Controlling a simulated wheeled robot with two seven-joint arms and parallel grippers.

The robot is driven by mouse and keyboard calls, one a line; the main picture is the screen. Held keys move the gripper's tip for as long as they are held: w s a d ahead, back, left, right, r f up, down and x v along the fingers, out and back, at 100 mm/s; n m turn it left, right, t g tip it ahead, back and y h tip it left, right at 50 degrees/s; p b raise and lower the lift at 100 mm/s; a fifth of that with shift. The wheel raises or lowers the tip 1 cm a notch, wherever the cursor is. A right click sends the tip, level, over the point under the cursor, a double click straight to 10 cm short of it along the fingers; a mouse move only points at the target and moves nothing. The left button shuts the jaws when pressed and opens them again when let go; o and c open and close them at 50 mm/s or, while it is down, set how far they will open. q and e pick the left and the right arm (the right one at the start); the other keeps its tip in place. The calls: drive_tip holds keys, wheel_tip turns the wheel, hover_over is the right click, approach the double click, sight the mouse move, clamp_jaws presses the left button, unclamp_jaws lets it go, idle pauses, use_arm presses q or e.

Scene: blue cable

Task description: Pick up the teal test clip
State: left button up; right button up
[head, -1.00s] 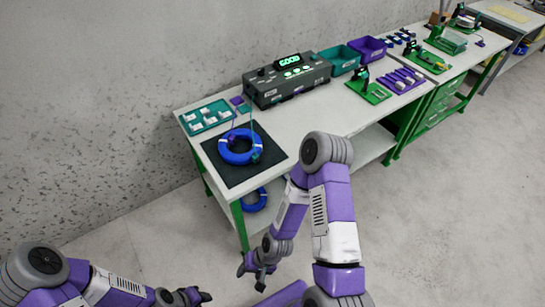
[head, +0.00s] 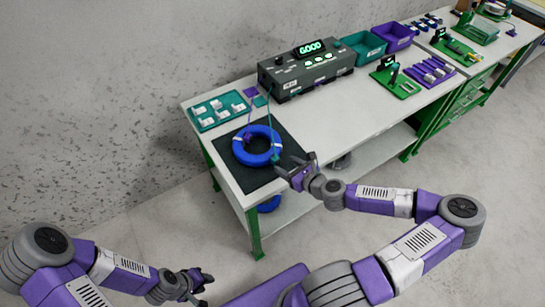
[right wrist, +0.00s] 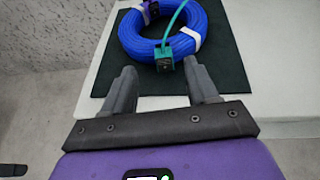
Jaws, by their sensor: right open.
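The teal test clip (right wrist: 164,58) sits at the near side of the blue cable coil (right wrist: 205,22), with a teal lead rising from it. In the head view the clip (head: 276,159) shows small at the right edge of the coil (head: 240,153). My right gripper (head: 291,166) is at the front right edge of the black mat. In the right wrist view its two fingers (right wrist: 163,82) are spread and empty, pointing at the clip, which lies beyond the tips and between them. My left gripper (head: 197,283) hangs low at the bottom, away from the bench; its jaws are too small to judge.
The coil lies on the black mat (head: 232,176). A purple clip (right wrist: 150,8) is on the coil's far side. A tester reading GOOD (head: 305,70) and a teal tray (head: 218,109) stand behind. The bench is clear to the right of the mat.

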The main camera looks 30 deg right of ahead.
sight(277, 160)
drive_tip(key=shift+w+d+f, duration=0.1)
drive_tip(key=shift+w+d, duration=0.05)
drive_tip(key=shift+w, duration=0.15)
drive_tip(key=b+x, duration=0.1)
drive_tip(key=x, duration=0.2)
drive_tip(key=b+x, duration=0.1)
drive_tip(key=x, duration=0.2)
drive_tip(key=shift+s+f, duration=0.1)
drive_tip(key=shift+f, duration=0.35)
drive_tip(key=shift+w, duration=0.3)
drive_tip(key=c, duration=1)
